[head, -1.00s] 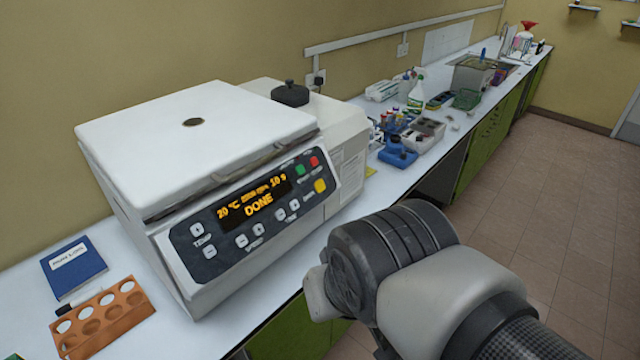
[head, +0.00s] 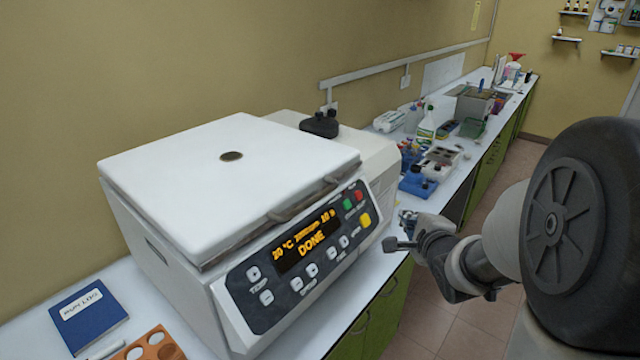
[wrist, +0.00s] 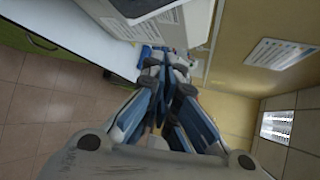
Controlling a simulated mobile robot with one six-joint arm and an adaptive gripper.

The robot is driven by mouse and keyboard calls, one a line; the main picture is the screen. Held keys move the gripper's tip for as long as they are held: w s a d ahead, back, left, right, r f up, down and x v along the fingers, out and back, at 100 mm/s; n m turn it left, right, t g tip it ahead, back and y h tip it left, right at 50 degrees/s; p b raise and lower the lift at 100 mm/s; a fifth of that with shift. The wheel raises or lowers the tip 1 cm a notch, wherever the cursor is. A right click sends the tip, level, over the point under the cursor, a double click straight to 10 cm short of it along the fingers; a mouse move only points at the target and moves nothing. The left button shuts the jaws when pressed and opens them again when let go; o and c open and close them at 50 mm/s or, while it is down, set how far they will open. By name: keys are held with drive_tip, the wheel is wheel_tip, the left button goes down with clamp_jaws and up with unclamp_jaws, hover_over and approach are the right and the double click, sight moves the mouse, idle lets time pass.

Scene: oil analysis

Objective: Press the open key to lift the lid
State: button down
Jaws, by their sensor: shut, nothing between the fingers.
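The white centrifuge (head: 190,275) stands on the bench, its flat lid (head: 170,185) down. Its dark front panel (head: 250,303) has a display (head: 309,240) that reads DONE in orange. A yellow key (head: 366,220), a red key (head: 358,195) and a green key (head: 348,204) sit at the panel's right end. The key labels are too small to read. My gripper (head: 398,240) is shut and empty, just right of the panel and apart from the keys. In the wrist view its blue-and-grey fingers (wrist: 165,62) come together beside the white housing.
A blue book (head: 88,318) and an orange rack (head: 150,346) lie at the front left. Behind the centrifuge's right side, a spray bottle (head: 427,125), a blue rack (head: 417,183) and other labware stand along the bench (head: 462,178). Green cabinets (head: 372,320) are below.

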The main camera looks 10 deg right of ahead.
sight(365, 220)
drive_tip(key=shift+w+d+f+m+t, duration=0.15)
drive_tip(key=shift+d+m+t, duration=0.2)
drive_tip(key=shift+m, duration=0.25)
drive_tip(key=w+a+f+b, duration=0.4)
drive_tip(key=w+b, duration=0.2)
drive_tip(key=shift+a+f, duration=0.25)
drive_tip(key=shift+f, duration=0.1)
drive_tip(key=shift+a+f+b, duration=0.1)
drive_tip(key=shift+b, duration=0.25)
idle(1.0)
drive_tip(key=shift+w+a+f, duration=0.15)
drive_tip(key=shift+w, duration=0.1)
